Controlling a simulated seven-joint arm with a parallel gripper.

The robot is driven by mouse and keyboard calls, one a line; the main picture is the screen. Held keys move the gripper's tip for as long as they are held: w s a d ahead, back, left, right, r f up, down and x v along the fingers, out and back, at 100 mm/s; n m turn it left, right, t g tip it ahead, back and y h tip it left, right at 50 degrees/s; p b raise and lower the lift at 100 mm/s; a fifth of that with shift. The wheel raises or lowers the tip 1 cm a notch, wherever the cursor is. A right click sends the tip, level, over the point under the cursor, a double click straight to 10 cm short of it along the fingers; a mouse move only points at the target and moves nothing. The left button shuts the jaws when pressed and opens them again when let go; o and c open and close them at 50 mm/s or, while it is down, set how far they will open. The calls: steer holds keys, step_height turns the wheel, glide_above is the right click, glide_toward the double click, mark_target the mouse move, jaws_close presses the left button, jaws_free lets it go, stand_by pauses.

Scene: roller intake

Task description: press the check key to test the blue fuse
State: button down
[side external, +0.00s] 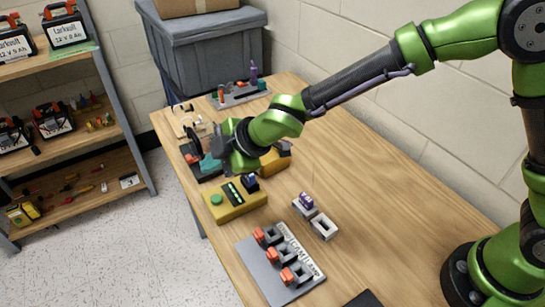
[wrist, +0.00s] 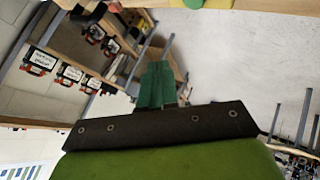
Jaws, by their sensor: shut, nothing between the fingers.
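The yellow tester box (side external: 232,207) stands near the table's left edge in the side external view. A round green key (side external: 215,199) is on its left part, and a dark strip with small green marks lies beside it. A dark blue block (side external: 250,183), which looks like the blue fuse, sits upright at the box's right end. My gripper (side external: 208,164) is shut and empty, beyond the box near the left edge and apart from the key. Its green fingers also show shut in the wrist view (wrist: 155,84). A green patch, perhaps the key (wrist: 215,3), is cut off at the top there.
A purple fuse (side external: 306,201) sits in a grey holder beside an empty grey holder (side external: 324,227). A grey plate (side external: 263,278) bears three orange-and-black parts in front. A shelf (side external: 75,150) stands left. The table's right middle (side external: 375,185) is clear.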

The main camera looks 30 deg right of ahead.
mark_target(220, 199)
steer(key=shift+f, duration=3.45)
steer(key=shift+f, duration=0.45)
steer(key=shift+f, duration=0.5)
steer(key=shift+r, duration=0.95)
steer(key=shift+r, duration=2.55)
